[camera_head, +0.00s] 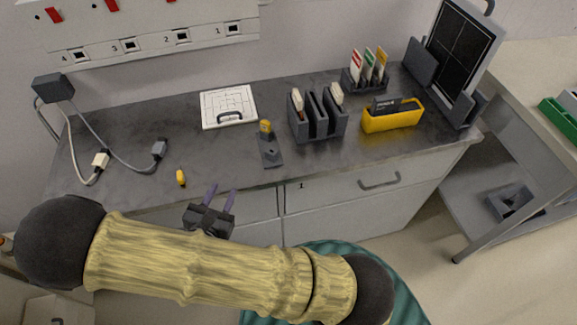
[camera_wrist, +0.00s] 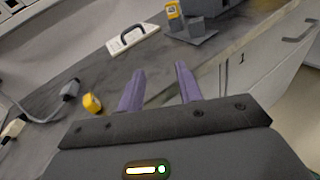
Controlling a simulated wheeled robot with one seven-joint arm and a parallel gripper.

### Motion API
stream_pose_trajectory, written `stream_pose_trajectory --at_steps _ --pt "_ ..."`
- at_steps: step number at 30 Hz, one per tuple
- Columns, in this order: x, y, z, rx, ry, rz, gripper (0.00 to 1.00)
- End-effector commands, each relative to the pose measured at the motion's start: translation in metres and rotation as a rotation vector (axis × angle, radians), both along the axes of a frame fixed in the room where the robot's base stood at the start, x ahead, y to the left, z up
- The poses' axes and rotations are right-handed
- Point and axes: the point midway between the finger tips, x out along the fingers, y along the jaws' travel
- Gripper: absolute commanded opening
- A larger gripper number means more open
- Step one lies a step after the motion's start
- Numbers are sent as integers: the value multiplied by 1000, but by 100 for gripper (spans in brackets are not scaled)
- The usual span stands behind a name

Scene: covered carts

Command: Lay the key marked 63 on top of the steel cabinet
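My gripper (camera_head: 222,190) has two purple fingers spread apart at the front edge of the grey counter. In the wrist view my gripper (camera_wrist: 160,68) is open, with nothing between the fingers. A small yellow piece (camera_head: 181,177) lies on the counter, left of the fingers; it also shows in the wrist view (camera_wrist: 92,103). An orange-yellow piece (camera_head: 266,126) stands in a dark grey holder (camera_head: 271,153); it shows at the top of the wrist view (camera_wrist: 173,11). I cannot read 63 on either piece. A pale drawer cabinet (camera_head: 340,205) is under the counter; I cannot tell if it is the steel cabinet.
Cables with a grey plug (camera_head: 159,149) lie at left. The counter's front middle is mostly clear.

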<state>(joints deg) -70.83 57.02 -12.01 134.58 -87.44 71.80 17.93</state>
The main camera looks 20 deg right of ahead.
Motion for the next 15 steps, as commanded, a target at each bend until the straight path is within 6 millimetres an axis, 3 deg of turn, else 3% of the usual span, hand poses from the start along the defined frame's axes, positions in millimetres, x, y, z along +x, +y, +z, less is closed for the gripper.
stream_pose_trajectory --at_steps 1,6,10,15 --pt "1 -28 7 63 21 -138 35" --pt "-21 -98 17 285 82 -553 35" --pt "-46 -131 20 490 109 -842 35" --pt "-72 -150 26 803 97 -1174 35"
